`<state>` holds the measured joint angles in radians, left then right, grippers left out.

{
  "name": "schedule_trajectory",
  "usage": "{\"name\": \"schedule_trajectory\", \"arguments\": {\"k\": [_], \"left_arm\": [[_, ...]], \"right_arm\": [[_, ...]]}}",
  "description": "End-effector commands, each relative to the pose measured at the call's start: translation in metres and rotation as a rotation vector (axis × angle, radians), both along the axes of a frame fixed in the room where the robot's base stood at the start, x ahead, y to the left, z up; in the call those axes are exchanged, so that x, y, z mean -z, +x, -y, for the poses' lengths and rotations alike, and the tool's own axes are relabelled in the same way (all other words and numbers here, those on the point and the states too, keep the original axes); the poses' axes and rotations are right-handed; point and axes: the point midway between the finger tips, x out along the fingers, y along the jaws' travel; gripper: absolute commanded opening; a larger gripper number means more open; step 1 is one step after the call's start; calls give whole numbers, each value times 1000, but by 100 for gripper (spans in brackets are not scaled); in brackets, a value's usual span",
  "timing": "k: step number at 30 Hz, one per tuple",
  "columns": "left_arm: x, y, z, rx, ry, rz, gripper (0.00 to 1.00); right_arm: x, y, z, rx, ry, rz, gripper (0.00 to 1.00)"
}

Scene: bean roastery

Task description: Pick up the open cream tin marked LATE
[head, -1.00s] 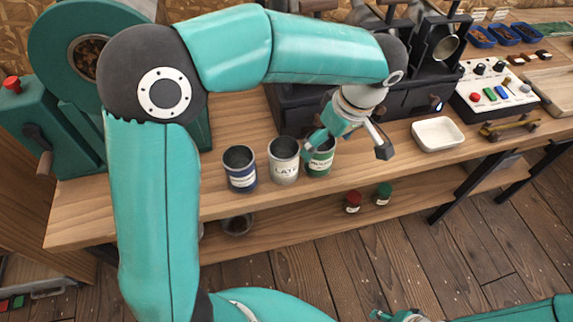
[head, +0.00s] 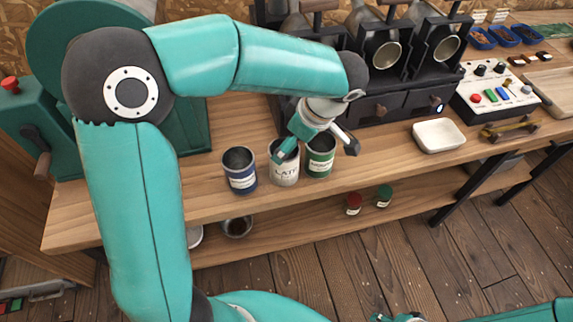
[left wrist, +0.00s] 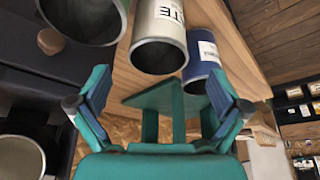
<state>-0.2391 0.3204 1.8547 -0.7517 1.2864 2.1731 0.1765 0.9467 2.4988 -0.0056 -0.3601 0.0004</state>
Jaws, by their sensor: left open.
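The open cream tin marked LATE (head: 285,174) stands upright on the wooden bench, between a blue tin (head: 240,172) and a green tin (head: 320,162). In the left wrist view the cream tin (left wrist: 160,38) shows its open mouth ahead of the fingers, with part of its label. The blue tin (left wrist: 203,58) is to its right there and the green tin (left wrist: 88,22) to its left. My left gripper (head: 316,152) is open and empty above the cream and green tins; one finger hides part of the cream tin's rim. My right gripper (head: 400,317) is only partly in view at the bottom edge.
A dark machine (head: 385,100) with metal funnels stands behind the tins. A white tray (head: 438,136) and a control panel (head: 497,90) are to the right. A green roaster (head: 60,130) is at the left. Small red and green jars (head: 354,204) sit on the lower shelf.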

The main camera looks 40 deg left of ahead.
Motion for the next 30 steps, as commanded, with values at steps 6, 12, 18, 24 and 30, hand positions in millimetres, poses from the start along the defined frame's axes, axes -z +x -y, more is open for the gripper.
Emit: {"name": "schedule_trajectory", "arguments": {"k": [6, 12, 18, 24, 30], "left_arm": [[16, 0, -10, -1, 0, -5, 100], [41, 1, -21, -1, 1, -4, 100], [48, 2, -23, 2, 0, -1, 100], [48, 2, -23, 2, -1, -1, 87], [47, 2, -23, 2, -1, -1, 53]], "right_arm": [[-6, 0, 0, 0, 0, 0, 40], [-10, 0, 0, 0, 0, 0, 40], [-10, 0, 0, 0, 0, 0, 40], [-9, 0, 0, 0, 0, 0, 40], [-9, 0, 0, 0, 0, 0, 40]]}}
